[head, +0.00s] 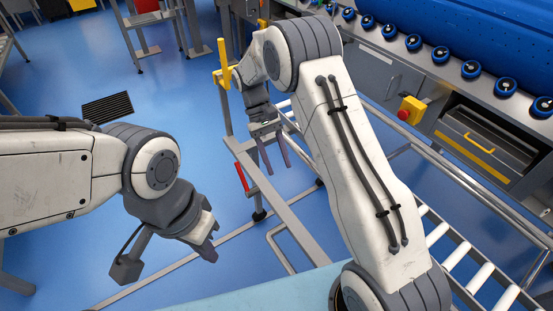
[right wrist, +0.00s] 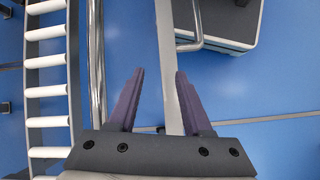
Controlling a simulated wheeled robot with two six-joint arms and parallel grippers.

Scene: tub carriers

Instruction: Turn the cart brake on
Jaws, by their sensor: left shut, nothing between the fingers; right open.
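A cart with a grey tubular frame (head: 300,230) stands right of centre in the head view. A red lever (head: 241,177) is on its left side, by a post. A yellow handle (head: 224,66) stands upright higher on that post; I cannot tell which of the two is the brake. My right gripper (head: 279,170) is open and empty, pointing down, just right of the red lever and apart from it. In the right wrist view its fingers (right wrist: 158,76) straddle a grey rail (right wrist: 169,60) in the picture, with neither lever in view. My left gripper (head: 211,254) is shut and empty at lower left.
White rollers (head: 462,250) run along the right; they also show in the right wrist view (right wrist: 46,92). A machine with a blue drum (head: 470,30), a red button on a yellow box (head: 405,112) and a drawer (head: 480,140) stands behind. The blue floor at left is clear around a black grate (head: 107,107).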

